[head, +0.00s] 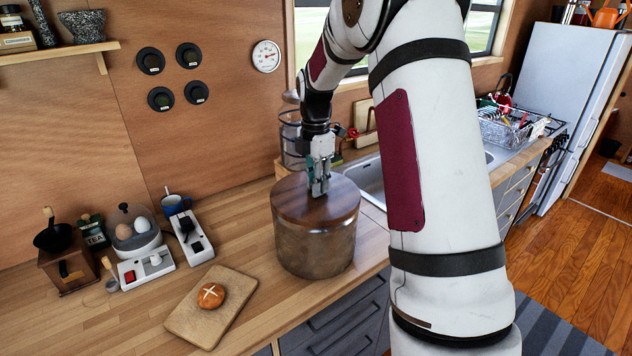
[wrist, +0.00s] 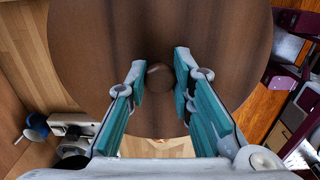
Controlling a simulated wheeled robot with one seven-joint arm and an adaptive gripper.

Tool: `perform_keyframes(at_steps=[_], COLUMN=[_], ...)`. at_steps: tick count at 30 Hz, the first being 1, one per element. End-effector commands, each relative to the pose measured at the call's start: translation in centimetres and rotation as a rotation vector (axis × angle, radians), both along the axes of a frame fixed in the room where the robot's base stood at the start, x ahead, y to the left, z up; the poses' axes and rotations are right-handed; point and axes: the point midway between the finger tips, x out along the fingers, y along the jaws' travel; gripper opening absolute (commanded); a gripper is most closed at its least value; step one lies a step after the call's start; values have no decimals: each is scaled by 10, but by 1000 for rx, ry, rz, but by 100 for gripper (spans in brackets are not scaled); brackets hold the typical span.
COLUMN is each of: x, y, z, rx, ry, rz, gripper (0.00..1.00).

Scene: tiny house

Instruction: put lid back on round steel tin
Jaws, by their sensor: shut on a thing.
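The round steel tin (head: 314,247) stands upright on the wooden counter. The dark wooden lid (head: 290,203) lies over its top and looks level. I cannot tell whether it is fully seated. My gripper (head: 319,192) points straight down at the middle of the lid. In the wrist view the lid (wrist: 100,50) fills most of the picture, with a small round knob (wrist: 159,76) at its centre. The two fingertips of my gripper (wrist: 160,78) are on either side of the knob, shut on it. The tin's body is hidden under the lid in the wrist view.
A cutting board (head: 190,325) with a bread roll (head: 211,295) lies left of the tin. An egg cooker (head: 137,232), a socket strip (head: 192,236) and a coffee grinder (head: 68,262) stand further left. The sink (head: 370,183) and a dish rack (head: 510,128) are to the right.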

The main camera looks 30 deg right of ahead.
Motion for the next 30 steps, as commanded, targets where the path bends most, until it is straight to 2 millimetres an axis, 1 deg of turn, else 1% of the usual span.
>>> perform_keyframes(at_steps=[5,6,9,15,16,17,18,19,30], x=[0,0,0,0,0,0,0,0,0], y=[0,0,0,0,0,0,0,0,0], z=[1,1,1,0,0,0,0,0,3], rx=[0,0,0,0,0,0,0,0,0], ry=[-1,-1,-1,-1,0,0,0,0,-1], rz=[0,0,0,0,0,0,0,0,0], gripper=[0,26,45,45,47,54,63,65,65])
